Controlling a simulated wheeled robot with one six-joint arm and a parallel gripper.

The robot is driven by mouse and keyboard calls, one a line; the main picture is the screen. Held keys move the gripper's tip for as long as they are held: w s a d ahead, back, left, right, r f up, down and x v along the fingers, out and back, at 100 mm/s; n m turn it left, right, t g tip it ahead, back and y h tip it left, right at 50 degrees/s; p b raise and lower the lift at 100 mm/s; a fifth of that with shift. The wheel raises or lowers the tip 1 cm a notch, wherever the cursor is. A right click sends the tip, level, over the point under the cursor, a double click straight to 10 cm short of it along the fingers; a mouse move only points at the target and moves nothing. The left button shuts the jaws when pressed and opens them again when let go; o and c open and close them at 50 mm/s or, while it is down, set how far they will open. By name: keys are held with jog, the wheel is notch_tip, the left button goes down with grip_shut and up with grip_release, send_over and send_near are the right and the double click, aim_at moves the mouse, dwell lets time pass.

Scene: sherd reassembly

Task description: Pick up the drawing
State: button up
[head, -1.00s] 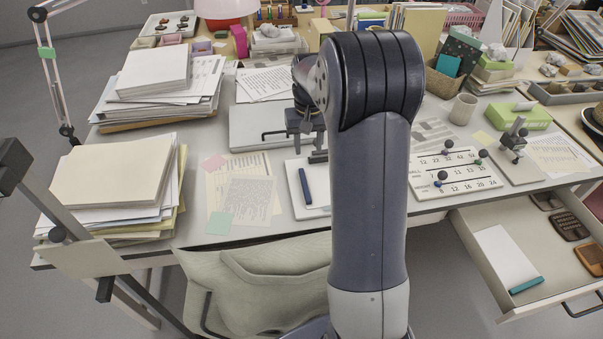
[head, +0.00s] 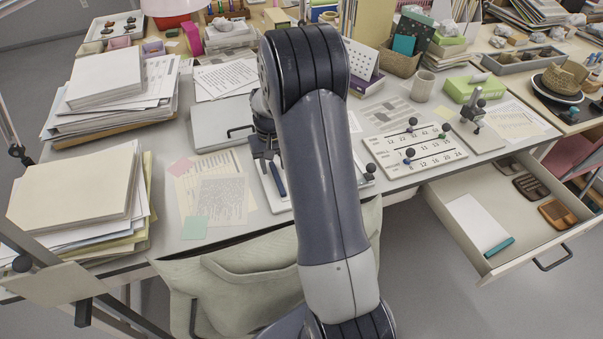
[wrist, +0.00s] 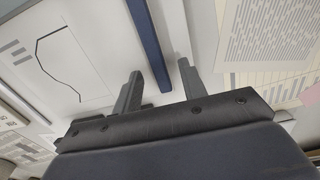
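A white sheet with a black angular outline, which looks like the drawing (wrist: 62,65), lies flat at the left of the wrist view. In the head view my arm seems to hide it. A dark blue bar or pen (wrist: 150,45) lies on a pale board beside it; it also shows in the head view (head: 277,179). My gripper (wrist: 160,88) is open, its two fingers apart over the board, with the end of the blue bar seen between them. I see nothing held. The drawing is left of the fingers in the wrist view, and not between them.
Printed sheets (head: 222,195) with pink and green notes lie left of the gripper. Tall paper stacks (head: 75,195) stand further left. A numbered slider panel (head: 413,147) is right of my arm. An open drawer (head: 435,205) juts out at the right. A chair (head: 240,280) stands in front.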

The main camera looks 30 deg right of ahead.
jog(key=shift+f, duration=0.4)
jog(key=shift+c, duration=0.2)
grip_shut()
